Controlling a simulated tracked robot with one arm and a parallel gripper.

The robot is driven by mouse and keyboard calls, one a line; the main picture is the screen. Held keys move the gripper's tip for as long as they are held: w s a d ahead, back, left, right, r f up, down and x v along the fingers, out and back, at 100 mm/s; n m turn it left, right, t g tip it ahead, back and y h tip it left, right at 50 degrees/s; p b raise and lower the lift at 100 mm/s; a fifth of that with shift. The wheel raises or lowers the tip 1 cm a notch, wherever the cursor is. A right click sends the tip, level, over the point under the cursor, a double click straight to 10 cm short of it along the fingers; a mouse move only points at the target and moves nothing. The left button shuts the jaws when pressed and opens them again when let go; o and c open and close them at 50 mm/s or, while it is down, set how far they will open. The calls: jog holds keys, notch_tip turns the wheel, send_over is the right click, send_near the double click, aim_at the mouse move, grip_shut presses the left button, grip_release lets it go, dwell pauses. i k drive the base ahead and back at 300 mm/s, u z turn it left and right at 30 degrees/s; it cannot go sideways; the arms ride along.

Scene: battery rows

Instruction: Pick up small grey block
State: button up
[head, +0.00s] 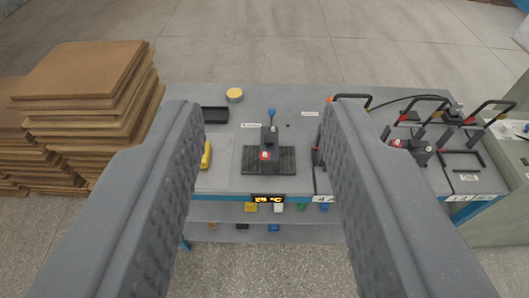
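My gripper (266,115) is open and empty. Its two large dark grey fingers stand wide apart on either side of the grey workbench (270,98). Between them, farther off, a small dark grey upright block (268,139) stands on a black ribbed base plate (285,160). A small pale block (278,208) lies on the shelf below the bench top. I cannot tell for sure which of these is the small grey block. The fingers touch neither.
Stacked brown boards (85,75) stand at the left. A yellow round item (235,95), black tray (214,114) and yellow item (206,155) are on the bench. Black-handled fixtures (415,110) fill its right side. A display (268,198) is on the front edge. Floor beyond is clear.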

aim_at(269, 150)
jog(key=u, duration=0.05)
jog(key=i, duration=1.25)
jog(key=z, duration=0.6)
